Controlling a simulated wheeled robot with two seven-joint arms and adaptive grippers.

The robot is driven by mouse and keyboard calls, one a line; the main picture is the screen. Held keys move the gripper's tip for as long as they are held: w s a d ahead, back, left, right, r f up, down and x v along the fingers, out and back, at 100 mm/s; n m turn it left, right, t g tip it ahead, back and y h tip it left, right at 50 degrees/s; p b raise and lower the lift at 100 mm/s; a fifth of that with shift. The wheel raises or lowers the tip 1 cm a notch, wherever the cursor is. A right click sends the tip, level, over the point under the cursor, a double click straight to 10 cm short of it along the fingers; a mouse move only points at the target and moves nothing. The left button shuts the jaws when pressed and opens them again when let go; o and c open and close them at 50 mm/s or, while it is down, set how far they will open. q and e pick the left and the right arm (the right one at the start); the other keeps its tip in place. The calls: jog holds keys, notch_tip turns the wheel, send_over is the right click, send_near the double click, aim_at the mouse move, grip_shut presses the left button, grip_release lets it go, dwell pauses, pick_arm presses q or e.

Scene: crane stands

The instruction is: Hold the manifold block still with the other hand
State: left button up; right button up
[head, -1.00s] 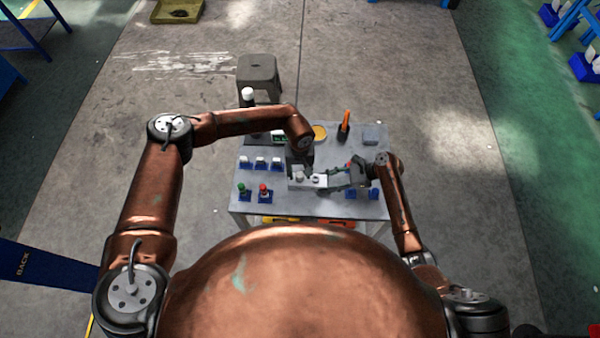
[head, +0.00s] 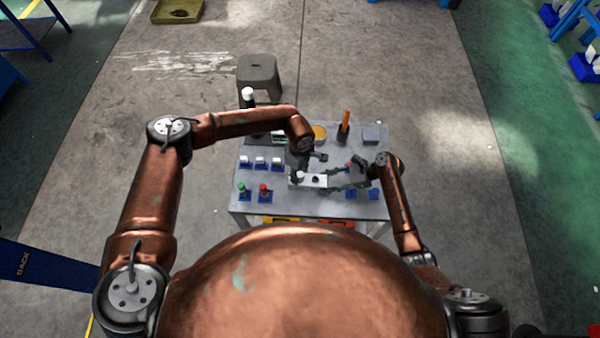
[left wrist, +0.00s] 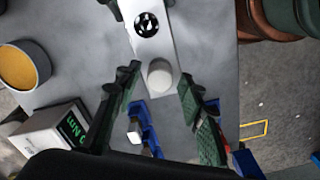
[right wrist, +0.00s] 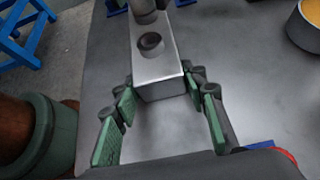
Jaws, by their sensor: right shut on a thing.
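The manifold block (head: 314,182) is a pale grey bar on the small table, with a dark round hole on its top. It also shows in the left wrist view (left wrist: 152,48) and the right wrist view (right wrist: 158,66). My right gripper (right wrist: 162,80) is shut on the near end of the block in its wrist view, a finger on each side. My left gripper (left wrist: 159,80) is open over the block's other end. A pale round fitting (left wrist: 160,75) on the block lies between its spread fingertips, with gaps visible on both sides.
The table (head: 290,207) holds white-topped parts in blue holders (head: 260,163), green and red buttons (head: 264,192) and an orange-handled tool (head: 345,121). A yellow round dish (left wrist: 18,68) and a display box (left wrist: 52,130) are near the left gripper. A stool (head: 259,70) stands behind.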

pick_arm(q)
jog(key=n, duration=0.6)
jog(key=shift+c, duration=0.7)
grip_shut()
jog(key=m, duration=0.5)
dwell(0.3)
jog(key=shift+m, duration=0.7)
jog(key=m, duration=0.4)
